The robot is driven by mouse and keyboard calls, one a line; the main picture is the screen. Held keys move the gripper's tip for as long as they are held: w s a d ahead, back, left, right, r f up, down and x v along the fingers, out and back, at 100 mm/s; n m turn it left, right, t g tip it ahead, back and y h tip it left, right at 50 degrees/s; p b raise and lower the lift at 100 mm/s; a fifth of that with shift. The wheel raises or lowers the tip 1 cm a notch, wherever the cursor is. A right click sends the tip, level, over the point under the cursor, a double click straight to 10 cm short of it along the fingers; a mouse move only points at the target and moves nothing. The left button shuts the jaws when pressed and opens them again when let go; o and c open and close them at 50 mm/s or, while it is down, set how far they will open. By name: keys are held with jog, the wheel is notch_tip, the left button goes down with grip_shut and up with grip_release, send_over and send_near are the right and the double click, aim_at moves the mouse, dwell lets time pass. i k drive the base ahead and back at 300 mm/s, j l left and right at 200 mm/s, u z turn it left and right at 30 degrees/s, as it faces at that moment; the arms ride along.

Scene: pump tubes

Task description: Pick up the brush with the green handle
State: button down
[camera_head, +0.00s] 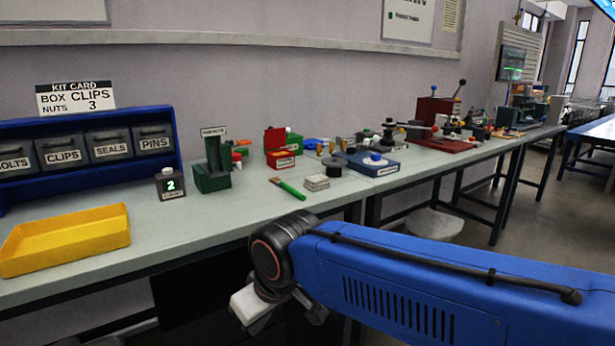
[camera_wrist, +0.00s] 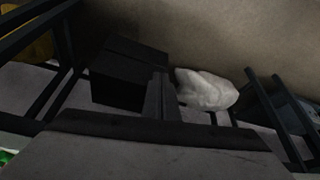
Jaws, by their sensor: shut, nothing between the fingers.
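The brush with the green handle (camera_head: 291,190) lies on the pale bench top, near its front edge, with a reddish end at its left. In the head view, my wrist is low in front of the bench, below and in front of the brush, and clearly apart from it. My gripper (camera_wrist: 160,98) shows as two dark fingers close together in the wrist view, shut and empty. I cannot make out the brush in the wrist view.
Left of the brush stand a green holder (camera_head: 212,172) and a small dark box marked 2 (camera_head: 170,185). At its right are a stack of pale squares (camera_head: 316,183) and a dark spool (camera_head: 331,167). A yellow tray (camera_head: 66,241) is at left. A white bag (camera_wrist: 207,90) lies under the bench.

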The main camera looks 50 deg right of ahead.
aim_at(275, 181)
jog(key=i+z, duration=0.1)
jog(key=z, duration=0.6)
jog(key=i+z, duration=0.15)
jog(key=z, duration=0.2)
